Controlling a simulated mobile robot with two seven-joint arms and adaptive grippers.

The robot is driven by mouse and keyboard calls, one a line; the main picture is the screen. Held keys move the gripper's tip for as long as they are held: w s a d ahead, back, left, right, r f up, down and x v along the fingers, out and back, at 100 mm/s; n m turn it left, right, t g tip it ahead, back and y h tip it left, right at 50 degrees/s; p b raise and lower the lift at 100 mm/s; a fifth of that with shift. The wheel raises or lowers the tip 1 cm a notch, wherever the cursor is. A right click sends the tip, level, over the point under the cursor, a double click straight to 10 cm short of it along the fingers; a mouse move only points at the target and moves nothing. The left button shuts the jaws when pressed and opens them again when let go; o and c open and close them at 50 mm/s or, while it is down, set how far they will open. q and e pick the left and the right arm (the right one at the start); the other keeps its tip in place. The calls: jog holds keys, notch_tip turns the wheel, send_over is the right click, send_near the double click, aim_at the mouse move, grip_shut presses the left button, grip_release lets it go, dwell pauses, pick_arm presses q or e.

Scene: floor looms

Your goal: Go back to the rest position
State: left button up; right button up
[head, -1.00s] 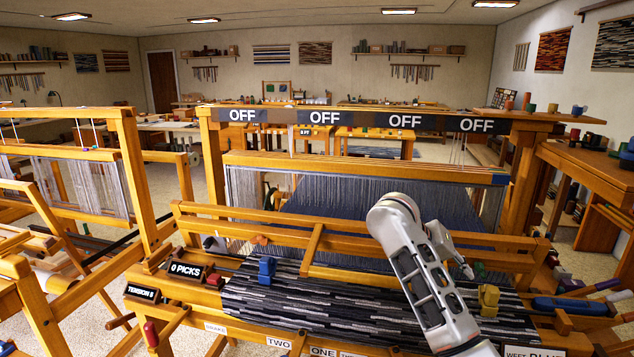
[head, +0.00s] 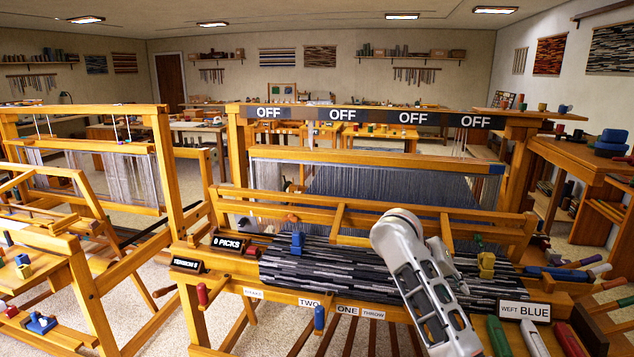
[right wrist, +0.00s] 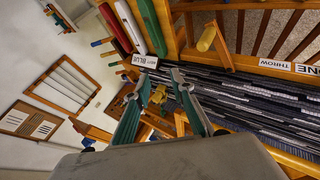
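My right arm rises from the bottom of the head view and bends over the front of the floor loom (head: 380,211). The right gripper (head: 455,265) is mostly behind the forearm there, above the black-and-grey cloth (head: 350,264). In the right wrist view its two teal fingers (right wrist: 162,76) stand apart with nothing held between them. The cloth (right wrist: 245,100) lies below and beyond them. My left gripper is in neither view.
A blue block (head: 297,243) and a yellow block (head: 487,265) sit on the cloth. A WEFT BLUE sign (head: 524,311) and several coloured shuttles are right of the arm. Another loom (head: 85,147) stands left. Bare floor (head: 270,325) shows below the loom.

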jog(key=s+a+f+n+t+y, duration=0.15)
jog(key=s+f, duration=0.25)
jog(key=f, duration=0.7)
jog(key=s+a+f+n+y, duration=0.1)
jog(key=s+a+f+y, duration=0.25)
jog(key=f, duration=0.75)
jog(key=s+a+f+n+t+y, duration=0.15)
jog(key=s+f, duration=0.35)
jog(key=f, duration=0.6)
jog(key=s+a+f+n+t+y, duration=0.1)
jog(key=s+n+t+y, duration=0.1)
jog(key=s, duration=1.7)
jog(key=shift+a+f+t+y, duration=0.3)
jog(key=shift+t+y, duration=0.55)
jog(key=shift+t, duration=0.35)
